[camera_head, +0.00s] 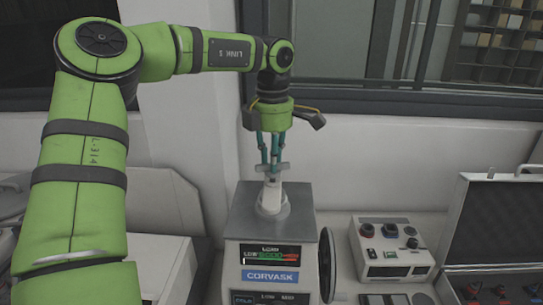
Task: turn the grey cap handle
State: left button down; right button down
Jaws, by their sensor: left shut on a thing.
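The mounting press (242,222) stands in the middle, with a grey top, a lit display and a blue CORVASK label. The grey cap handle (272,191) rises from the round cap on its top. My left gripper (271,166) points straight down over the press, its teal fingers shut on the upper part of the handle. The fingers partly cover the handle's top. My right gripper is not in view.
A black handwheel (327,264) sits at the press's right side. A control box (391,247) with knobs stands to the right, and an open case (497,235) at the far right. A wall and window frame (420,104) are close behind.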

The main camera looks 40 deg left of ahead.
pick_arm(q)
jog(key=shift+m, duration=1)
jog(key=shift+d, duration=0.1)
jog(key=c, duration=1.1)
grip_release()
jog(key=shift+c, duration=0.2)
notch_tip(320, 180, up, 12)
jog(key=shift+f, duration=0.1)
